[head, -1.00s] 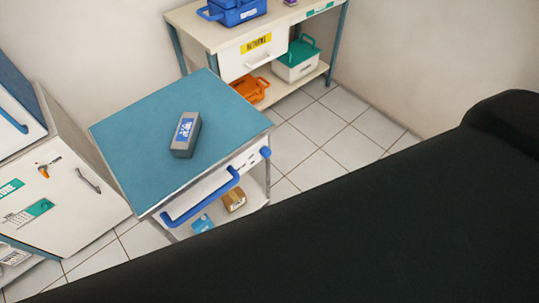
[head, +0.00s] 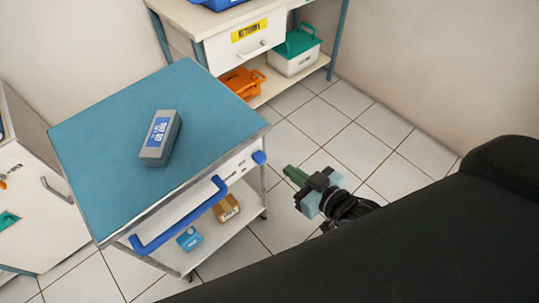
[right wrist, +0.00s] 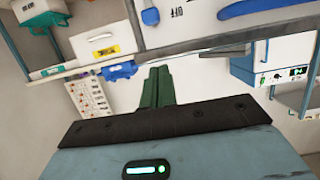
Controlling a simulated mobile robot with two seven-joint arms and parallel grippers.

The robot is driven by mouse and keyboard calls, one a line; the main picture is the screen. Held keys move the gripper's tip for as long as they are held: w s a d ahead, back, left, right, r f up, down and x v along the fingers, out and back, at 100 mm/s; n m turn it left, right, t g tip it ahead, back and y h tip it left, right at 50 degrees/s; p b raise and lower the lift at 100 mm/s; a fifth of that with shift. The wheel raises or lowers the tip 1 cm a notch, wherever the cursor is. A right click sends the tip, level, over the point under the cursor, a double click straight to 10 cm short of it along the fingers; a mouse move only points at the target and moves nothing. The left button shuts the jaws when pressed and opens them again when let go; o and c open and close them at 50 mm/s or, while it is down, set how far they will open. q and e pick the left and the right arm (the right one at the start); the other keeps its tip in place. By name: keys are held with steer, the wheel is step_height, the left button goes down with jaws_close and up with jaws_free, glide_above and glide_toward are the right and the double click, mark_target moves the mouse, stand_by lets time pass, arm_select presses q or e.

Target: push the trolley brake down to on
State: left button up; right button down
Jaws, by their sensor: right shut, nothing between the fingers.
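The trolley (head: 85,130) has a blue top, a long blue handle (head: 180,222) and a white front panel with small dark marks. A short blue lever (head: 259,157), which looks like the brake, sticks out at the panel's right end. It appears raised, though its exact setting is too small to tell. My right gripper (head: 288,170), with green fingers, is shut and empty to the right of the lever and apart from it. Its fingers also show together in the right wrist view (right wrist: 155,86). My left gripper is out of view.
A grey box (head: 160,140) lies on the trolley top. The lower shelf (head: 220,250) holds a brown carton (head: 226,208) and a blue box (head: 188,239). A bench (head: 215,25) stands behind, with orange (head: 242,82) and green-lidded (head: 295,52) bins below. Tiled floor is free at right.

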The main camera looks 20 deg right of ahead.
steer(key=shift+w+r, duration=0.5)
glide_above(260, 158)
steer(key=s+d, duration=0.1)
steer(key=s, duration=0.1)
step_height(260, 158, down, 2)
steer(key=shift+f, duration=0.2)
step_height(260, 158, down, 2)
steer(key=shift+w+f+b, duration=0.1)
steer(key=shift+f+b, duration=0.15)
steer(key=shift+b, duration=0.2)
steer(key=shift+f, duration=0.8)
